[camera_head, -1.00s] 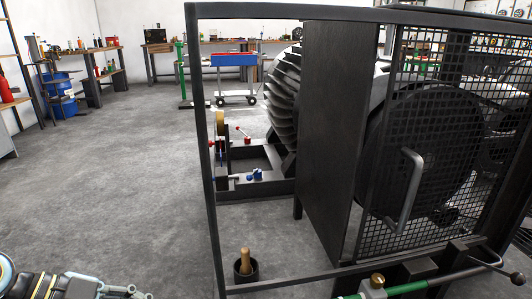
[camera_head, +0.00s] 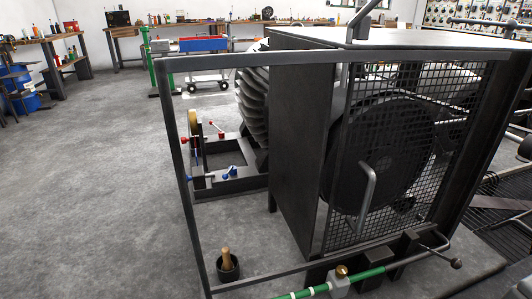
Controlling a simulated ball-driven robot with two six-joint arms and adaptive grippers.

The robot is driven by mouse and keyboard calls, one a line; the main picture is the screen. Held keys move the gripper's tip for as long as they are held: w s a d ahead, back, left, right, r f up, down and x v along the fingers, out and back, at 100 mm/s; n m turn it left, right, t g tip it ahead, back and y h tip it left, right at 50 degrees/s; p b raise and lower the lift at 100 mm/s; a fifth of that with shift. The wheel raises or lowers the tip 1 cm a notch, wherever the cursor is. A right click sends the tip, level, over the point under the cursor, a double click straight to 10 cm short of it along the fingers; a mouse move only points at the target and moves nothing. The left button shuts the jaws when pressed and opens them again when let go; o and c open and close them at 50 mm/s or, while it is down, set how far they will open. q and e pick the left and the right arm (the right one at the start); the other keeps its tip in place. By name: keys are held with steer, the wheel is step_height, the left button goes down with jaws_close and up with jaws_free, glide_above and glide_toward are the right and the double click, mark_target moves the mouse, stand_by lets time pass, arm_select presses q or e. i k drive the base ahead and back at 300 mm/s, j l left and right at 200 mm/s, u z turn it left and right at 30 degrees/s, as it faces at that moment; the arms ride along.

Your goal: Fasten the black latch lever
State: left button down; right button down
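A thin dark lever with a round black knob (camera_head: 456,263) sits low at the right front corner of the mesh guard. Its rod runs down and right from a dark block (camera_head: 408,243) by the guard's bottom rail. It looks like the black latch lever; whether it is fastened cannot be told. The mesh guard (camera_head: 437,130) stands in front of a large dark wheel and carries a grey bar handle (camera_head: 367,198). Neither of my grippers shows in the current view.
A green pipe (camera_head: 370,273) with a brass fitting (camera_head: 341,271) runs along the front bottom. A dark frame post (camera_head: 187,190) stands at the left. A black cup with a wooden handle (camera_head: 227,265) is near its foot. The floor at left is clear.

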mark_target(456, 264)
steer(key=z, duration=1.4)
